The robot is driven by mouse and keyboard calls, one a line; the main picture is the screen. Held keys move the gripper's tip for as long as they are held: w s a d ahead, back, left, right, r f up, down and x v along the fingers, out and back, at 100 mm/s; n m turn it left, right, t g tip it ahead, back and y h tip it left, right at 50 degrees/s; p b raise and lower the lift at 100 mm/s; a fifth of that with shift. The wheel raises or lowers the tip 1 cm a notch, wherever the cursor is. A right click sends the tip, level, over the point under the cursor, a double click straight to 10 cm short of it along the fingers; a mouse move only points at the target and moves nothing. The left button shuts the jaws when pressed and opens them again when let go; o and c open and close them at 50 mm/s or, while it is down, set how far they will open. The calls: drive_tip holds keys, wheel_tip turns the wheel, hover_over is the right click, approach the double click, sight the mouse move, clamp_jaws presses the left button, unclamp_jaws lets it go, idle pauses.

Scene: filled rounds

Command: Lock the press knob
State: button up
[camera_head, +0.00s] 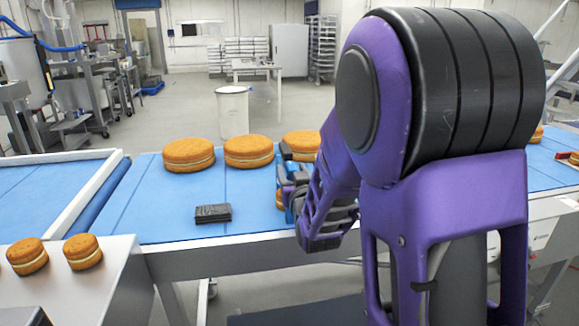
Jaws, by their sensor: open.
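No press knob can be made out in the head view. My gripper (284,178) is over the blue conveyor belt (150,205), left of my purple arm, and is partly hidden by it. It is open, with its fingers close to the filled rounds at the middle of the belt. One orange-brown filled round (188,155) lies on the belt at the left. A second round (248,152) is beside it, and a third (302,142) is partly behind my gripper. Another round, low behind my wrist, is mostly hidden.
A small black stack (213,213) lies on the belt's near part. Two filled rounds, one of them here (83,251), sit on a metal surface (110,285) at the lower left. A white bin (232,112) stands behind the belt. My arm blocks much of the right side.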

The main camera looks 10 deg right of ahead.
drive_tip(key=shift+w, duration=0.1)
clamp_jaws()
idle(0.3)
